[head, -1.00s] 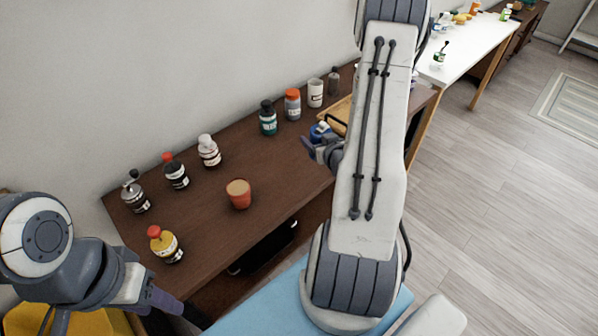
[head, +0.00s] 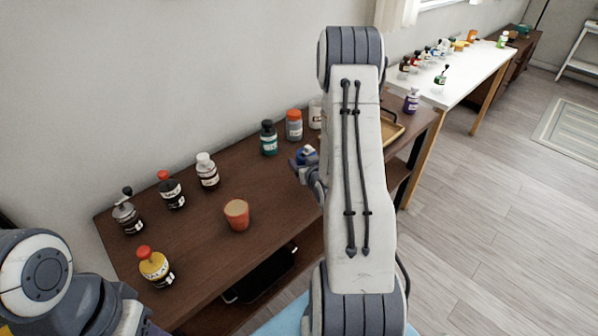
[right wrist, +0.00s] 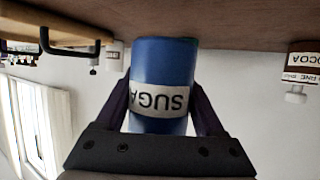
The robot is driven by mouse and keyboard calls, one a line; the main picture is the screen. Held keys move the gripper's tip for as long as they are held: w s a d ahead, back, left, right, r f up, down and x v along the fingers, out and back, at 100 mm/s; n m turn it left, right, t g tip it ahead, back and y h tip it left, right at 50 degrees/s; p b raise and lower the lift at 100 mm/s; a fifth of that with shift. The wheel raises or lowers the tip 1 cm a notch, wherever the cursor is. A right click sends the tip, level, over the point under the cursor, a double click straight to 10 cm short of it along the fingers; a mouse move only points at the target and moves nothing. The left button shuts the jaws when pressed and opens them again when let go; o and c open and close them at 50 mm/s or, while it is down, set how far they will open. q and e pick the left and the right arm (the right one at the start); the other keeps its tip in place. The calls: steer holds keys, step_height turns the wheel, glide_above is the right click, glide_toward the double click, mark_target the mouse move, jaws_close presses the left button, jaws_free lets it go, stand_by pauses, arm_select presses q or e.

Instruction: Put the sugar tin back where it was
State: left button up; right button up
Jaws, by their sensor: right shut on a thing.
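The sugar tin (head: 307,153) is a small blue tin, partly hidden by my right gripper and arm in the head view. In the right wrist view the tin (right wrist: 163,62) shows large, with a white label whose letters appear upside down. My right gripper (head: 305,166) is shut on it, one finger on each side. The tin's base is at or very near the brown tabletop (right wrist: 235,20); I cannot tell if it touches. It is right of the teal jar (head: 268,138) and in front of the orange-lidded jar (head: 294,125). My left gripper's fingers are out of the frame.
A white jar (head: 316,114) stands at the back, partly behind my arm. A wooden tray (head: 397,136) and a purple jar (head: 411,101) are right of it. An orange cup (head: 236,215) and several bottles stand on the left half. The brown top between cup and tin is clear.

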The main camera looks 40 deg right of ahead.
steer(key=shift+w+a+f, duration=0.15)
steer(key=shift+w+f, duration=0.1)
steer(key=shift+w, duration=0.2)
steer(key=shift+w+a+f, duration=0.1)
steer(key=shift+w+f, duration=0.1)
steer(key=shift+w, duration=0.2)
step_height(320, 180, down, 4)
steer(key=shift+f, duration=0.1)
